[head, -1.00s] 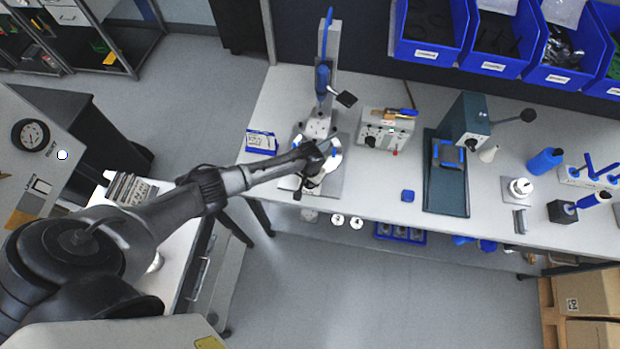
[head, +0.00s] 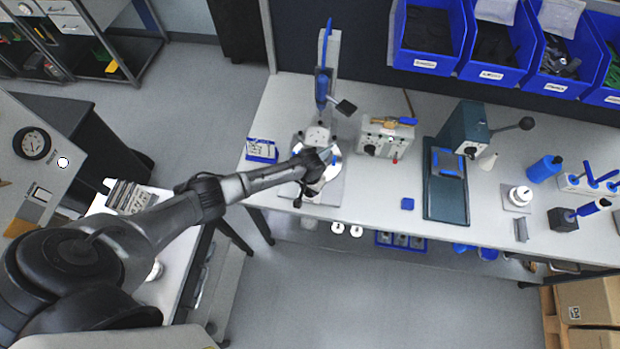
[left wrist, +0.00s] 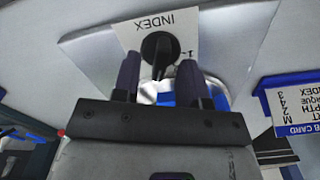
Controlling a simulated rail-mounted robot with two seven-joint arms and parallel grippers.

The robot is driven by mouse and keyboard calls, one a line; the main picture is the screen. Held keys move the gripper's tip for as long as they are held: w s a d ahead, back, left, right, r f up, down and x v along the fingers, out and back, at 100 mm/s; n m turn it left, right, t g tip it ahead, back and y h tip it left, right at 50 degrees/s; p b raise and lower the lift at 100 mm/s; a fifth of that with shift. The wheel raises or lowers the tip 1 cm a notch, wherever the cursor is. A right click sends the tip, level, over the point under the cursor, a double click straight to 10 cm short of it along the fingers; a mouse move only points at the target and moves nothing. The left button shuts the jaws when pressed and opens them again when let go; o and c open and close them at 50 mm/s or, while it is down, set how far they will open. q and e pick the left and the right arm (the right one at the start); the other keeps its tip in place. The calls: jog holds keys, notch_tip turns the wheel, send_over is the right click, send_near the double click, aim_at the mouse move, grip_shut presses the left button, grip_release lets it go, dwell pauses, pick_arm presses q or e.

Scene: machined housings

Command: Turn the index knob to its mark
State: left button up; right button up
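The black index knob (left wrist: 158,48) sits on a white plate (left wrist: 182,22) marked INDEX in the left wrist view. A bar on the knob points down in the picture, toward my gripper. Small scale marks show at the knob's right, partly hidden. My left gripper (left wrist: 159,80) is open, its two dark fingers apart on either side of the knob's lower part; contact is not clear. In the head view my left gripper (head: 312,178) is over the press fixture at the bench's left, and the knob cannot be made out there. My right gripper is not in view.
A blue-framed card (left wrist: 290,105) stands right of the knob; it also shows in the head view (head: 262,150). The press column (head: 329,60) rises behind my gripper. A grey control box (head: 385,135) stands to its right. Bench space in front of that box is mostly clear.

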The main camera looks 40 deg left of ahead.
pick_arm(q)
notch_tip(320, 180, up, 13)
dwell(0.5)
dwell(0.3)
